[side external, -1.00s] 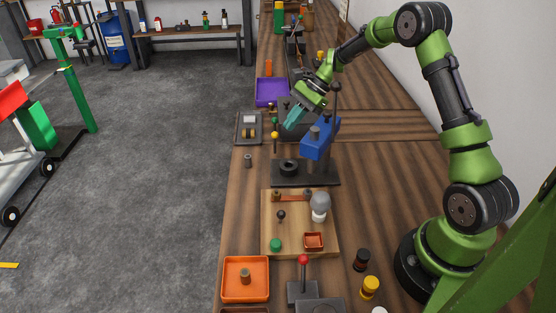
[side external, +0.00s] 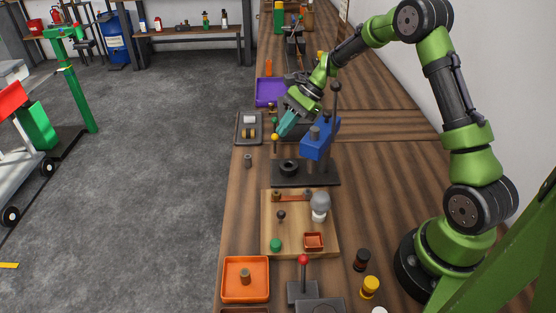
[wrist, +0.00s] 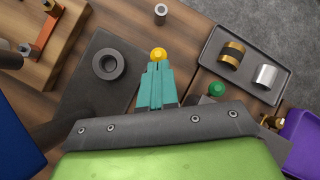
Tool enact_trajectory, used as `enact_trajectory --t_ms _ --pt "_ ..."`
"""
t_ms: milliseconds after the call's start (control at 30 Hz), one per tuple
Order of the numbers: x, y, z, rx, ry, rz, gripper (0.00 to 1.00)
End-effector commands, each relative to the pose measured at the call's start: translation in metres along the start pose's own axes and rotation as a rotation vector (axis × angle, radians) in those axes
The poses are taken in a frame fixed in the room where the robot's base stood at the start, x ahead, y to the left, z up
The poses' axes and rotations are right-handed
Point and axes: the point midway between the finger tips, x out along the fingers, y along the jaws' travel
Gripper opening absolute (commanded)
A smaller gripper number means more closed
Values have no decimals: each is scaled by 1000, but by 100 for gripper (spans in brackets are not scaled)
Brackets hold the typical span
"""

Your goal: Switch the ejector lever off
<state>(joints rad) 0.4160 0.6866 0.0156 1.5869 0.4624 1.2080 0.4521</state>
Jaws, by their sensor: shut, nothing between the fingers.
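A lever with a yellow ball knob (side external: 275,137) stands upright at the far left corner of the press's dark base plate (side external: 318,176). In the wrist view the yellow knob (wrist: 158,54) is right at the tips of my teal fingers. My gripper (side external: 281,133) is shut and empty, pointing down and to the left. Its fingertips (wrist: 157,67) are beside the knob or touching it; I cannot tell which. The lower lever shaft is hidden in the wrist view. No label shows which lever is the ejector.
The blue press (side external: 319,138), with a tall black-knobbed handle, stands right of my gripper. A grey tray (wrist: 276,68) with a brass and a silver cylinder lies beyond. A green knob (wrist: 216,89) is close by. A black ring (wrist: 108,64) sits on the base plate.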

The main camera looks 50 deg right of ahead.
Motion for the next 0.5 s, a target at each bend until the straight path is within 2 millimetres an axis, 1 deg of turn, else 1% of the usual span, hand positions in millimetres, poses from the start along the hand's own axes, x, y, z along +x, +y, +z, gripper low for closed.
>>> enact_trajectory --t_ms 33,133,500 --pt "8 3 7 -2 -18 17 0" --pt "9 4 8 -2 -20 19 0" --pt "9 -7 -2 -3 -17 19 0"
